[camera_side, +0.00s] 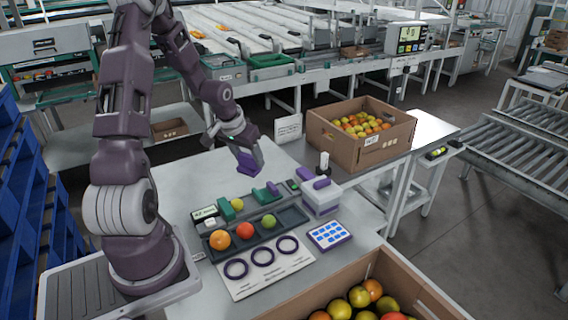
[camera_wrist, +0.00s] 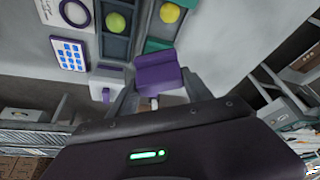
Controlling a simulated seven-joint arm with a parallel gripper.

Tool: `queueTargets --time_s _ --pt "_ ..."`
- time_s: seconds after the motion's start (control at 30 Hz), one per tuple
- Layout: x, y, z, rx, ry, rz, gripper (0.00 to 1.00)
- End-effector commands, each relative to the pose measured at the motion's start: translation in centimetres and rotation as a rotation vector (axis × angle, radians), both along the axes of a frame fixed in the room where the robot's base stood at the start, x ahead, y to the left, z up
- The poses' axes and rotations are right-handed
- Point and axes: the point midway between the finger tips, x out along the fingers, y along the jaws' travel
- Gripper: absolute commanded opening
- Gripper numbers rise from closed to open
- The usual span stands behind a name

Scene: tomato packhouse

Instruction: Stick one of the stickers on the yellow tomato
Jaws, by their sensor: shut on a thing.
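The yellow tomato (camera_side: 237,204) sits between green blocks in the rear row of the work table; it also shows in the wrist view (camera_wrist: 207,20). The sticker sheet (camera_side: 329,236), with several blue stickers on white, lies at the table's right, and in the wrist view (camera_wrist: 70,54) it is at upper left. My gripper (camera_side: 249,162) is shut on a purple block (camera_wrist: 161,74), held above the table behind the yellow tomato. The block's far side is hidden. No sticker shows on the visible part of the block.
A dark tray (camera_side: 291,215) holds an orange, a red and a green tomato. A white box with a purple top (camera_side: 320,196) stands right. Cardboard boxes of tomatoes stand behind (camera_side: 391,151) and in front (camera_side: 425,291).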

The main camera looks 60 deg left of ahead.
Motion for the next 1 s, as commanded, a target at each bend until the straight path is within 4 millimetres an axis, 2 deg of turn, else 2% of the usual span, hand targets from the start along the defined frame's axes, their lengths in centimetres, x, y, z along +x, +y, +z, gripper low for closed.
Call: queueTargets --time_s 0.1,0.27,0.5,0.77,1.0 --pt "-2.0 1.5 0.3 0.001 0.001 0.131 0.29" --pt "-4.2 2.9 0.7 0.001 0.0 0.276 0.29" --pt "-4.1 2.7 -3.2 -0.004 0.003 0.27 0.29" --pt "-4.1 2.8 -5.4 -0.003 0.001 0.27 0.29" --pt "-4.1 2.7 -8.6 -0.003 0.002 0.269 0.29"
